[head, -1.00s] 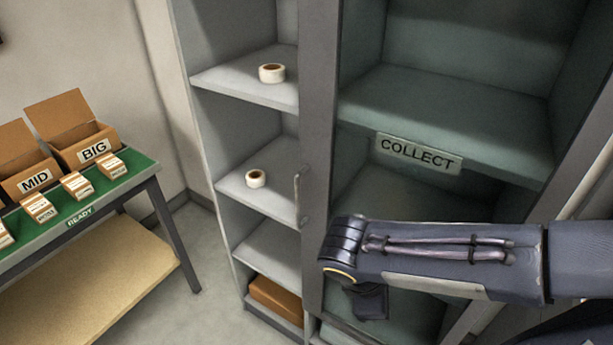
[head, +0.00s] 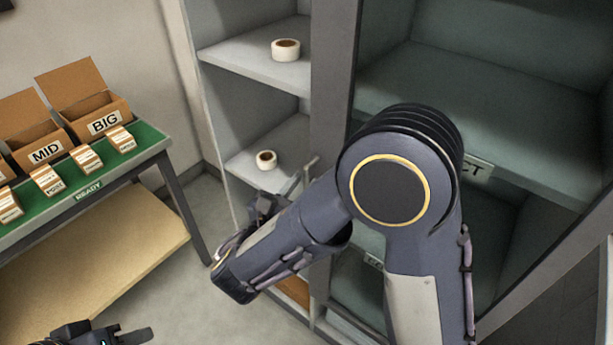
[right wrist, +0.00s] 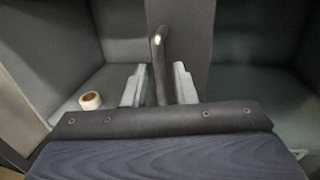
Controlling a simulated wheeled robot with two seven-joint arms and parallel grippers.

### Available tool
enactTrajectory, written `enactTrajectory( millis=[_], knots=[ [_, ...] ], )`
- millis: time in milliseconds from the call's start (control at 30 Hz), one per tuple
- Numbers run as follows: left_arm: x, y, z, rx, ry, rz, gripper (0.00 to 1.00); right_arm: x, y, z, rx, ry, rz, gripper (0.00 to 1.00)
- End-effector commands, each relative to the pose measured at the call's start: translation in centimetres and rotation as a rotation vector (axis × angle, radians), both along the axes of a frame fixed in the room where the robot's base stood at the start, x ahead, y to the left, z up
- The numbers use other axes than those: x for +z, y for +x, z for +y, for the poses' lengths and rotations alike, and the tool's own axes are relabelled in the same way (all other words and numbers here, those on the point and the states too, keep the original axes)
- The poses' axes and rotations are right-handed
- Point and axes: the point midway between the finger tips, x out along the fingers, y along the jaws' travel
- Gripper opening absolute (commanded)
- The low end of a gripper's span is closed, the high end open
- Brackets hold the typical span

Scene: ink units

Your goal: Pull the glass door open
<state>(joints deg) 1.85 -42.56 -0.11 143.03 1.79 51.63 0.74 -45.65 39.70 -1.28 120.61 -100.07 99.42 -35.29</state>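The glass door (head: 334,75) has a dark grey frame, with shelves visible through its pane. I cannot tell whether it is fully closed. Its upright bar handle (head: 309,172) is on the left frame post, partly hidden by my right arm. In the right wrist view the handle (right wrist: 158,62) stands between the two fingers of my right gripper (right wrist: 158,88). Those fingers are open, with a visible gap on both sides of the bar. In the head view the right gripper (head: 272,205) is mostly hidden behind its own forearm. My left gripper (head: 118,336) shows only partly at the bottom left.
Open shelves (head: 262,72) left of the door hold two tape rolls (head: 286,49) (head: 266,160). A green-topped table (head: 150,148) with open boxes and several small packs stands at the left. Free floor lies between table and cabinet.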

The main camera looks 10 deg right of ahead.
Motion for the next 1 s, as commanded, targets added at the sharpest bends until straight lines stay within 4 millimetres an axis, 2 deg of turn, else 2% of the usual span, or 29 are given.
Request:
enactTrajectory(
  millis=[200, 467, 667, 1000],
  knots=[
    [0.4, 0.0, 0.0, 0.0, 0.0, 0.0, 0.36, 0.0, 1.4, -1.2, 0.0, 0.001, 0.0, 0.25],
    [0.3, 0.0, 0.0, 0.0, 0.0, 0.0, 0.36, 0.0, 1.5, -1.3, 0.0, 0.003, 0.0, 0.25],
    [0.3, 0.0, 0.0, 0.0, 0.0, 0.0, 0.36, 0.0, 1.5, -1.3, 0.0, 0.003, 0.0, 0.0],
    [0.3, 0.0, 0.0, 0.0, 0.0, 0.0, 0.36, 0.0, 1.5, -1.2, 0.003, 0.003, 0.0, 0.0]
  ],
)
